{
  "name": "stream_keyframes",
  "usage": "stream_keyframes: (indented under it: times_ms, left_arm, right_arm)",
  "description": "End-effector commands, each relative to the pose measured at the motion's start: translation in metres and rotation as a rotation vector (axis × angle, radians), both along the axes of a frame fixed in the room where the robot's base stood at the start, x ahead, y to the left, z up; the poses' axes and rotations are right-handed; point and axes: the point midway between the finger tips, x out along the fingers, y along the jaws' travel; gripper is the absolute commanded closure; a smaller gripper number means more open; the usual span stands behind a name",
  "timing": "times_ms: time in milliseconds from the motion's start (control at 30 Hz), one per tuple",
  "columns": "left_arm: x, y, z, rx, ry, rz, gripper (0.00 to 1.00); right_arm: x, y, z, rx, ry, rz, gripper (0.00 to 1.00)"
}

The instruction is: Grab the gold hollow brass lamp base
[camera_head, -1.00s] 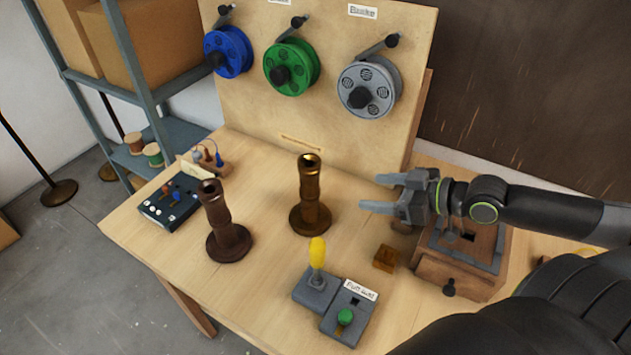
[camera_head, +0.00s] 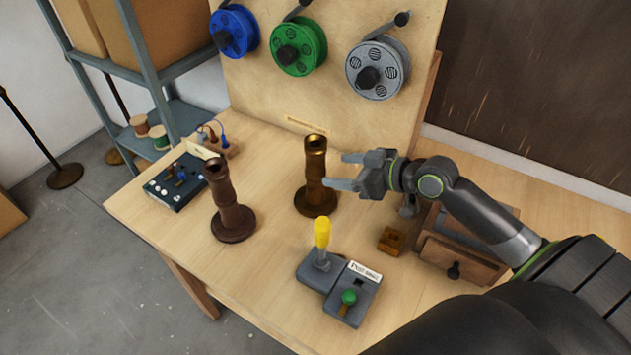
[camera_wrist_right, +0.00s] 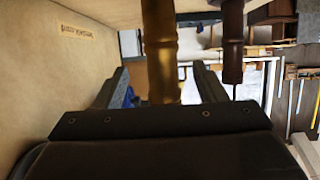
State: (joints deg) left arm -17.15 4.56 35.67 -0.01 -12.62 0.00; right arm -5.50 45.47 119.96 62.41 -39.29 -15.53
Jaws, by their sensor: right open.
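The gold hollow brass lamp base (camera_head: 316,175) stands upright on the workbench, its hollow top facing up. A darker brown lamp base (camera_head: 226,203) of the same shape stands to its left. My right gripper (camera_head: 343,171) is open and just right of the gold base, fingers pointing left toward it. In the right wrist view the gold base (camera_wrist_right: 160,50) rises between the two open fingers; I cannot tell whether they touch it. The brown base (camera_wrist_right: 232,45) shows further off there. My left gripper is not in view.
Blue, green and grey spools (camera_head: 377,70) hang on the back board (camera_head: 285,107). A grey device with a yellow knob (camera_head: 322,234) and a green button (camera_head: 348,297) stands in front. A wooden block (camera_head: 391,240) and a drawer box (camera_head: 455,255) are at right. A dark switch box (camera_head: 176,185) sits at left.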

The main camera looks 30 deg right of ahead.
Motion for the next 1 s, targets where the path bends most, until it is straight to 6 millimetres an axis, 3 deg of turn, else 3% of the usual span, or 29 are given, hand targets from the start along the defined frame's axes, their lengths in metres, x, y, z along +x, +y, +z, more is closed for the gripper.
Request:
stream_keyframes:
  times_ms: [1000]
  left_arm:
    - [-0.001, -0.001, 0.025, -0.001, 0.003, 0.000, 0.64]
  right_arm:
    - [0.060, 0.038, -0.030, -0.001, 0.001, -0.001, 0.35]
